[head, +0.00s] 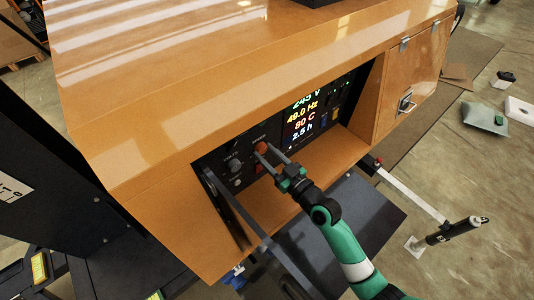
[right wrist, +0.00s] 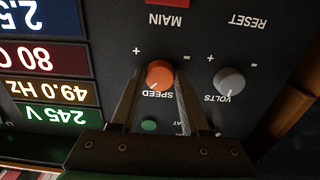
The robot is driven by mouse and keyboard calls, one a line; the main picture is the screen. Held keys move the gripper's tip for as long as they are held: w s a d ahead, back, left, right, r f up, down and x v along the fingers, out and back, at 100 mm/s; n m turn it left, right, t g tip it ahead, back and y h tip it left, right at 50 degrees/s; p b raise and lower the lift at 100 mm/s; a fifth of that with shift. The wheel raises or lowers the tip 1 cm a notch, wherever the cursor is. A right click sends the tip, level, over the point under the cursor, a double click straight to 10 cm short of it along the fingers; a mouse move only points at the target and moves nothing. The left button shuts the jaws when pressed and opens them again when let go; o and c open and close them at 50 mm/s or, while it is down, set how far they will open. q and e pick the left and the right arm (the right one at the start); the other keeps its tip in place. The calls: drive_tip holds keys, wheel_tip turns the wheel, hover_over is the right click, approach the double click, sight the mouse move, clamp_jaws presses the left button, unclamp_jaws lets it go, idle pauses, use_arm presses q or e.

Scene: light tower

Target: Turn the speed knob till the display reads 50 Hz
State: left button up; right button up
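The orange-red speed knob (right wrist: 159,74) sits on the dark control panel, labelled SPEED with plus and minus marks; it also shows in the head view (head: 262,148). The display (head: 301,116) reads 49.0 Hz, with 245 V, 80 C and 2.5 h; the Hz line also shows upside down in the right wrist view (right wrist: 38,91). My right gripper (head: 272,160) is at the panel. Its two fingers (right wrist: 160,82) stand apart on either side of the knob, with a thin gap seemingly visible, so I see no firm grip. My left gripper is not in view.
A grey VOLTS knob (right wrist: 229,81) is close beside the right finger. A red MAIN switch (right wrist: 171,17) and a green lamp (right wrist: 149,125) are nearby. The orange housing (head: 170,130) surrounds the panel recess. A dark hatch door (head: 345,225) hangs open below.

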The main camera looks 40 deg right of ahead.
clamp_jaws()
drive_tip(key=shift+m, duration=0.3)
drive_tip(key=m+p, duration=0.1)
drive_tip(key=m, duration=0.3)
drive_tip(key=shift+r, duration=0.1)
drive_tip(key=shift+a+m+p, duration=0.1)
drive_tip(key=shift+m+p, duration=0.35)
drive_tip(key=shift+m, duration=1.15)
drive_tip(key=o, duration=0.7)
unclamp_jaws()
